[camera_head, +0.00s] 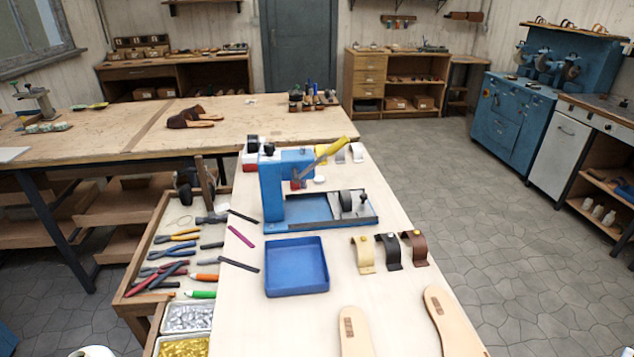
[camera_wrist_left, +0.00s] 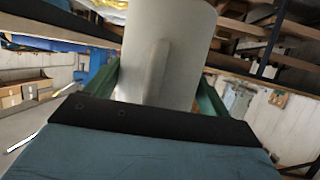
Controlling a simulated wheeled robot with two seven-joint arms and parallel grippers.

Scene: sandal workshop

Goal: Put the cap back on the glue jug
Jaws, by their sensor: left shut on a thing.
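A large pale jug (camera_wrist_left: 187,55) with a moulded handle fills the middle of the left wrist view. My left gripper (camera_wrist_left: 158,82) is shut on it, with a green finger on each side. The jug's top is cut off by the picture edge there, so I cannot see its mouth. In the head view a round white top (camera_head: 92,351), which looks like the jug's, shows at the bottom left edge. A small white disc (camera_head: 319,179) lies on the bench behind the blue press; I cannot tell whether it is the cap. My right gripper is not in view.
The pale workbench (camera_head: 235,325) holds a blue press (camera_head: 285,190), an empty-looking blue tray (camera_head: 297,266), strap pieces (camera_head: 363,255) and sandal soles (camera_head: 355,332). A tool tray (camera_head: 150,245) with pliers and bins of metal bits runs along its left side. Open floor lies to the right.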

